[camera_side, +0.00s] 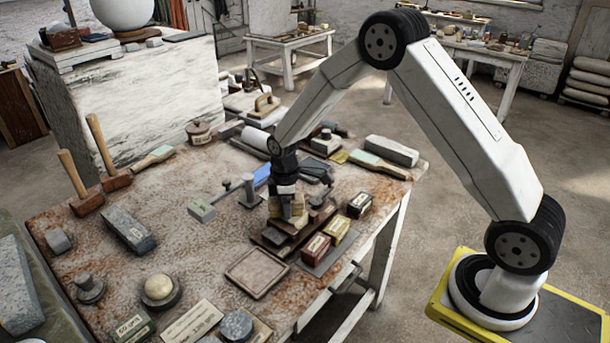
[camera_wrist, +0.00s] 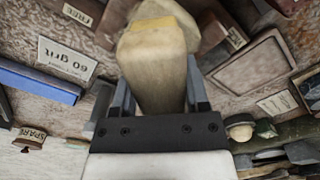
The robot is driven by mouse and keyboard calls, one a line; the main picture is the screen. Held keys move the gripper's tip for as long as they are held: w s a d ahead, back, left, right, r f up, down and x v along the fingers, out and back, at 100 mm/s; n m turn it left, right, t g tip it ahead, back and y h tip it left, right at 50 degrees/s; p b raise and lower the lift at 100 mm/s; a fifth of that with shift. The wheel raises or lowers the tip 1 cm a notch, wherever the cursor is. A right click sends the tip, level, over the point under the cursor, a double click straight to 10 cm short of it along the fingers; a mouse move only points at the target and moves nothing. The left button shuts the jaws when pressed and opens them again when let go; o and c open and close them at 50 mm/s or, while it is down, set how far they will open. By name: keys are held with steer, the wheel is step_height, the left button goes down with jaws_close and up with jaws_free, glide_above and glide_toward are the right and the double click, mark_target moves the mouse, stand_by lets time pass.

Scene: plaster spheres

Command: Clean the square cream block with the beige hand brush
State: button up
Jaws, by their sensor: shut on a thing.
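My gripper (camera_side: 287,190) points down over the middle of the workbench and is shut on the beige hand brush (camera_wrist: 158,85). The brush's pale body runs from between the fingers, and a yellow strip (camera_wrist: 165,23) shows near its far end. In the side view the held brush (camera_side: 288,207) is small and partly hidden by the gripper, low over dark brown pieces. A cream surface shows just past the yellow strip in the wrist view; I cannot tell whether it is the square cream block or whether the brush touches it. The block is not clearly seen in the side view.
A shallow brown tray (camera_side: 257,287) lies in front of my gripper. Small labelled boxes, one red (camera_side: 316,247) and one yellow (camera_side: 336,230), stand close on the right. Two mallets (camera_side: 85,203) stand further left. Bare bench shows left of the tray.

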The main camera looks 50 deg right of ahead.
steer(key=shift+w, duration=0.1)
steer(key=shift+w+a, duration=0.3)
steer(key=shift+a, duration=0.05)
steer(key=shift+a, duration=0.1)
steer(key=shift+w+a, duration=0.3)
steer(key=shift+w, duration=0.05)
steer(key=shift+s+d, duration=0.1)
stand_by(0.6)
steer(key=shift+s+d, duration=0.65)
steer(key=shift+d, duration=0.05)
steer(key=shift+s+d, duration=0.1)
steer(key=shift+s+d, duration=0.65)
steer(key=shift+s, duration=0.05)
steer(key=shift+w+a, duration=0.1)
steer(key=shift+w, duration=0.05)
